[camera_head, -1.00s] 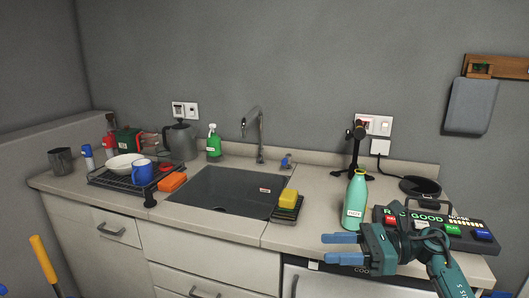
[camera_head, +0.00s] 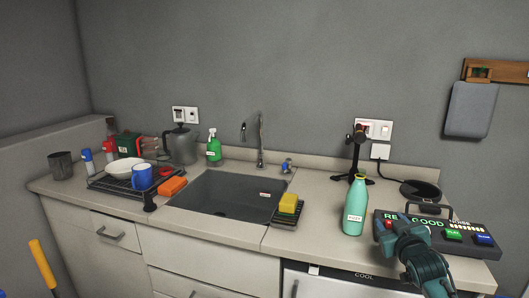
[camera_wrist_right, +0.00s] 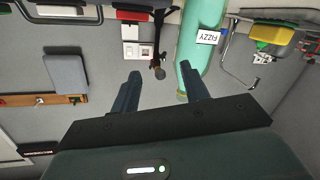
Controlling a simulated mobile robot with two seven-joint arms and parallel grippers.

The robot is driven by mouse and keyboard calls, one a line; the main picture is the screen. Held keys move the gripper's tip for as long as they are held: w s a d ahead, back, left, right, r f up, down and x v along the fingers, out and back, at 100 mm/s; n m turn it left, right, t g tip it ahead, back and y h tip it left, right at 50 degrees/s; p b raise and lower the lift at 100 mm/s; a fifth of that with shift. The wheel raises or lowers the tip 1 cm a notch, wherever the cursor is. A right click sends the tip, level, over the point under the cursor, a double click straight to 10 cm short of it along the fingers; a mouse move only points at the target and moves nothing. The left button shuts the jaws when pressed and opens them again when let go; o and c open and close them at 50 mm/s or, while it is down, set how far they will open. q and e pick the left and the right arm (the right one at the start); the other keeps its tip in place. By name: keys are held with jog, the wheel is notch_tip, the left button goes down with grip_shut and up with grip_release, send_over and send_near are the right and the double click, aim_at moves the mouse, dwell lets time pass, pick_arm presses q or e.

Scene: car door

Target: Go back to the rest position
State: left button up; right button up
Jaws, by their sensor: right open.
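My right gripper (camera_wrist_right: 161,72) is open and empty in the right wrist view, which is upside down. In the head view my right wrist is at the lower right, in front of the button console, and the fingers are hidden there. A teal bottle (camera_head: 356,205) stands upright on the counter, left of my right wrist. My left gripper is out of view.
The counter (camera_head: 320,215) holds a console (camera_head: 465,236) with coloured buttons at the right. A sink (camera_head: 228,192) is in the middle, with a yellow sponge (camera_head: 288,203) beside it. A dish rack (camera_head: 110,183) is at the left. A black stand (camera_head: 356,160) is behind the bottle.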

jog(key=shift+n+g+y, duration=0.5)
jog(key=shift+g+y, duration=0.3)
jog(key=s+a+f, duration=0.2)
jog(key=f, duration=0.1)
jog(key=s+a+f, duration=0.2)
jog(key=s+f, duration=0.1)
jog(key=f, duration=0.1)
jog(key=s+a+f, duration=0.2)
jog(key=s+f, duration=0.1)
jog(key=shift+f, duration=0.2)
jog(key=s+a+f+g+y, duration=0.1)
jog(key=s+a+f, duration=0.3)
jog(key=s, duration=0.6)
jog(key=s+a+f+g+y, duration=0.1)
jog(key=s+a+f, duration=0.3)
jog(key=s, duration=0.5)
jog(key=s+a+f+g+y, duration=0.1)
jog(key=s+a, duration=0.4)
jog(key=s, duration=0.5)
notch_tip(320, 180, down, 3)
jog(key=shift+s+a+r+m+g, duration=0.15)
jog(key=shift+s+m+g, duration=0.25)
jog(key=shift+g, duration=0.3)
